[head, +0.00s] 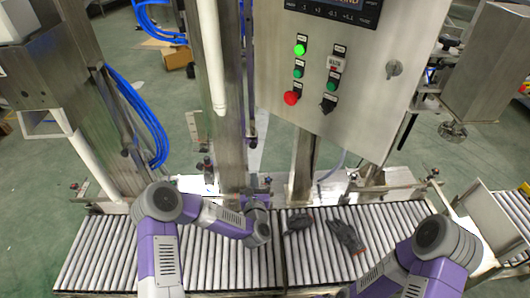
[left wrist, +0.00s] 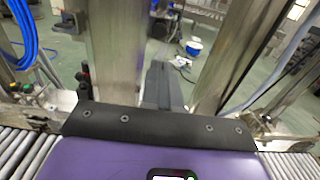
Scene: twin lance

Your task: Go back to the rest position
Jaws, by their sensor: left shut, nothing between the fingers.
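My left gripper (head: 255,186) reaches forward over the far side of the roller conveyor, below the control panel, in the head view. In the left wrist view the left gripper (left wrist: 160,82) points away from the camera past its black mounting plate, its dark fingers together with nothing held. It is apart from the panel. My right arm comes in at the lower right of the head view, bent over the conveyor. The right gripper is out of the frame.
The roller conveyor (head: 102,252) runs across the front. Dark gloves (head: 346,236) lie on its rollers. A steel control panel (head: 345,75) with a red button (head: 291,98) hangs above. Steel posts (head: 207,90) and blue hoses (head: 140,115) stand behind the conveyor.

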